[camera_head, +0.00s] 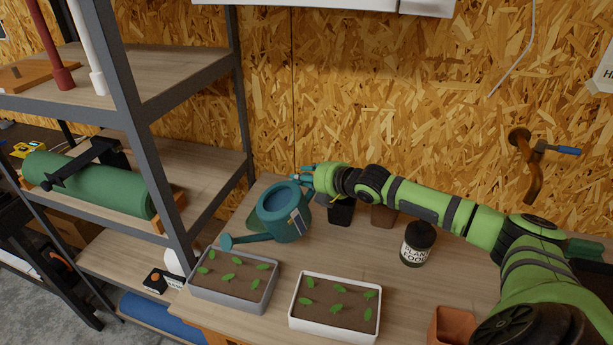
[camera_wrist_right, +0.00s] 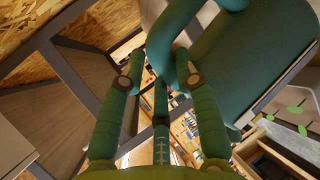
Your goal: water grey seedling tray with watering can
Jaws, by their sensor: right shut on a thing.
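The teal watering can (camera_head: 283,212) is held above the bench, leaning left. Its spout and rose (camera_head: 226,242) point left, close to the back edge of the grey seedling tray (camera_head: 230,300). No water shows. The grey tray holds brown soil with several green seedlings. My right gripper (camera_head: 308,180) is shut on the can's handle at its back. In the right wrist view the gripper (camera_wrist_right: 158,72) has its fingers around the teal handle (camera_wrist_right: 178,35), with the can's body (camera_wrist_right: 245,60) at right. My left gripper is not in view.
A white seedling tray (camera_head: 335,306) stands just right of the grey one. A dark plant food jar (camera_head: 418,243), a terracotta pot (camera_head: 449,326) and dark pots (camera_head: 341,211) stand on the bench. A metal shelf rack (camera_head: 150,150) rises close on the left.

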